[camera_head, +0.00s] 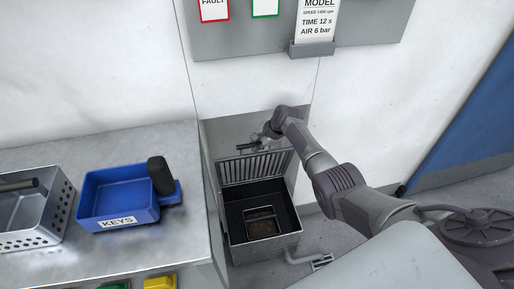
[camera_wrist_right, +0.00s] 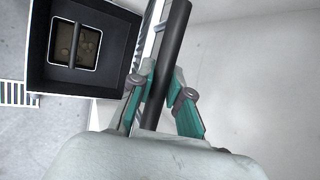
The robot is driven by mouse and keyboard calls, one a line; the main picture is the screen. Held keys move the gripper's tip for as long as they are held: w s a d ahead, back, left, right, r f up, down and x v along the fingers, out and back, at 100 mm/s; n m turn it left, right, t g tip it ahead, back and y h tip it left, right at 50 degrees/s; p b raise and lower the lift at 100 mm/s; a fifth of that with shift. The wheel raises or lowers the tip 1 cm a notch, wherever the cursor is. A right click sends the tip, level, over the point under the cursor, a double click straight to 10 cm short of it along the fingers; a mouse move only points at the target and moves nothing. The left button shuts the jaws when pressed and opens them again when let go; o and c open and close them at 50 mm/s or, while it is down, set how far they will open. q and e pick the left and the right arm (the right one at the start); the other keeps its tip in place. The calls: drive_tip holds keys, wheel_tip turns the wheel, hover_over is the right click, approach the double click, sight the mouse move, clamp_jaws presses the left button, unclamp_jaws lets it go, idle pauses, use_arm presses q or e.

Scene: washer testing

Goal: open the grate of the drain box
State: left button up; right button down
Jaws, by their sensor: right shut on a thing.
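The drain box (camera_head: 285,240) stands low on the floor beyond the steel table's right end. Its slatted grate (camera_head: 256,167) is raised and stands steeply tilted at the back of the box. The box interior is uncovered, with a smaller basket (camera_head: 262,223) inside. My right gripper (camera_head: 252,146) is at the grate's upper edge. In the right wrist view, my right gripper (camera_wrist_right: 163,88) is shut on the grate's dark bar handle (camera_wrist_right: 172,50). The open box (camera_wrist_right: 38,75) lies to the left there. My left gripper is not in view.
The steel table (camera_head: 60,255) on the left carries a perforated metal basket (camera_head: 45,225) and a blue KEYS tray (camera_head: 125,193) with a black-handled object (camera_head: 160,175). The wall is close behind.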

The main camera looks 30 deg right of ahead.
drive_tip(key=c, duration=1.1)
unclamp_jaws()
drive_tip(key=v, duration=1.2)
